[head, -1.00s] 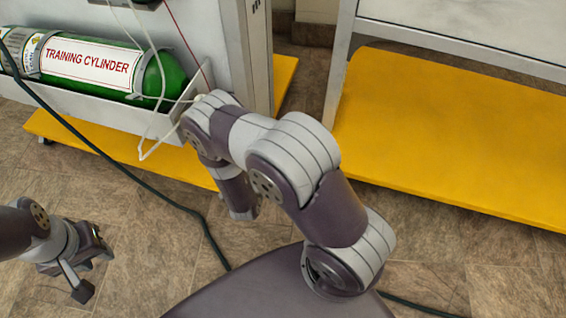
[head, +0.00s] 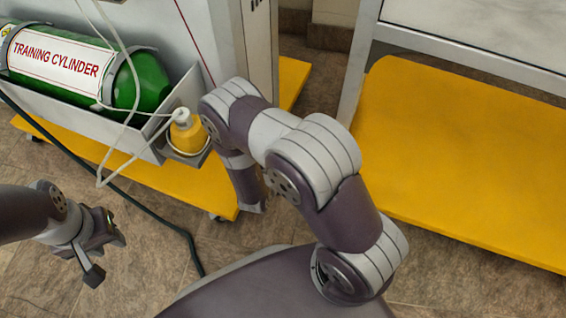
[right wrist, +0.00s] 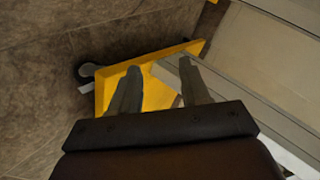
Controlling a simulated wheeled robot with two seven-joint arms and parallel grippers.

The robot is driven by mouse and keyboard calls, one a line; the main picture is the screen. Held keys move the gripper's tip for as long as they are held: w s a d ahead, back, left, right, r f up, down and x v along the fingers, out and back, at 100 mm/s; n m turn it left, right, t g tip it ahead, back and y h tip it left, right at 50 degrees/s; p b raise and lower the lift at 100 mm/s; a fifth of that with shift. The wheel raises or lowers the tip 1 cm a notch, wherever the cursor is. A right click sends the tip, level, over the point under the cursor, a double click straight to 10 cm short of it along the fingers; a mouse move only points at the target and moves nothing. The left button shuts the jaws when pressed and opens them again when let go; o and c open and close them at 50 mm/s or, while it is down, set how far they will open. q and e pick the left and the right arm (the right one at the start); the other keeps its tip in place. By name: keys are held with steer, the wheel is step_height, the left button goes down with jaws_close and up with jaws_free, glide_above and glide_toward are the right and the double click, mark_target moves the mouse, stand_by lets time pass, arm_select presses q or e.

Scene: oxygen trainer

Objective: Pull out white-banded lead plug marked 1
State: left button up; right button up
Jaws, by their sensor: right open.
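No white-banded lead plug marked 1 can be made out in either view. My left gripper (head: 107,256) is at the lower left of the head view, over the floor. Its fingers look spread apart with nothing between them. In the right wrist view my right gripper (right wrist: 159,80) is open and empty, its two grey fingers apart over a yellow base (right wrist: 150,95) and floor. In the head view the right gripper itself is hidden; only my right arm shows.
A green training cylinder (head: 150,85) lies in a grey tray on a cart with a yellow base (head: 120,165). A yellow bottle (head: 186,133) with white tubing stands at the tray's end. A second yellow shelf (head: 450,150) is at right. A dark cable (head: 150,228) crosses the floor.

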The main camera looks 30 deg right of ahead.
steer(key=p+v, duration=0.7)
steer(key=v, duration=0.5)
steer(key=shift+s+a+r, duration=0.2)
steer(key=shift+r, duration=0.05)
